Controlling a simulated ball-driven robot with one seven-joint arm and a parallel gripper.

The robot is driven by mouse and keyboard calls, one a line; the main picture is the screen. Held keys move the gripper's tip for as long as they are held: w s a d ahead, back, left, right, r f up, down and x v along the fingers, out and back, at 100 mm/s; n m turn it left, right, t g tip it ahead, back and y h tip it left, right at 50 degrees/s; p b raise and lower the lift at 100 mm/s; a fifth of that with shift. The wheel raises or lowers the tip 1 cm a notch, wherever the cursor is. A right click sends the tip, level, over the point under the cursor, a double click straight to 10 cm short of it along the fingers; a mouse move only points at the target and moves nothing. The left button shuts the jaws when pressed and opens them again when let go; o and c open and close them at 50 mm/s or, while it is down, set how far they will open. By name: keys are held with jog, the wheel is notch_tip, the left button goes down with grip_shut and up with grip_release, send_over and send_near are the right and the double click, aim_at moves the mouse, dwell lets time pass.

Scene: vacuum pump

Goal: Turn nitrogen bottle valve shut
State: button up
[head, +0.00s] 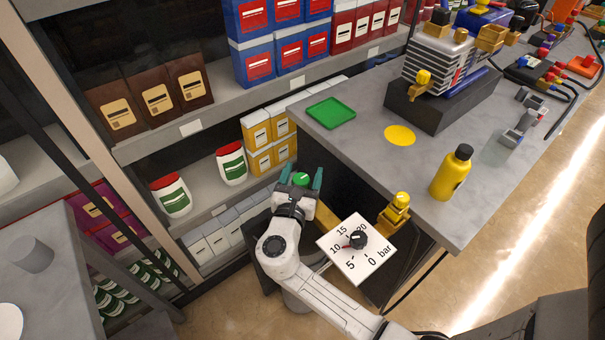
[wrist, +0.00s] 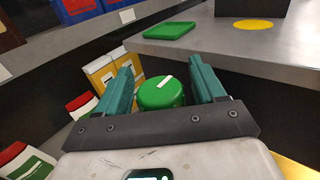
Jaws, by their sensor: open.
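The nitrogen bottle valve is a round green knob (head: 301,179) with a white mark on top, beside the front-left side of the workbench. In the wrist view the knob (wrist: 160,96) shows between my two teal fingers, its lower edge hidden by the gripper body. My gripper (head: 302,174) is open, with one finger on each side of the knob; the wrist view also shows it (wrist: 162,64). Small gaps show beside the knob, and I cannot tell how deep it sits between the fingers. The bottle under the knob is mostly hidden by my arm.
A white pressure gauge (head: 372,265) marked in bar stands right of my gripper, by a brass-yellow fitting (head: 394,214). The workbench (head: 365,150) carries a green tray (head: 331,112), a yellow bottle (head: 452,173) and a pump. Shelves (head: 235,205) with boxes and jars stand close on the left.

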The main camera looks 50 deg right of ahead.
jog(key=shift+c, duration=0.3)
jog(key=c, duration=0.9)
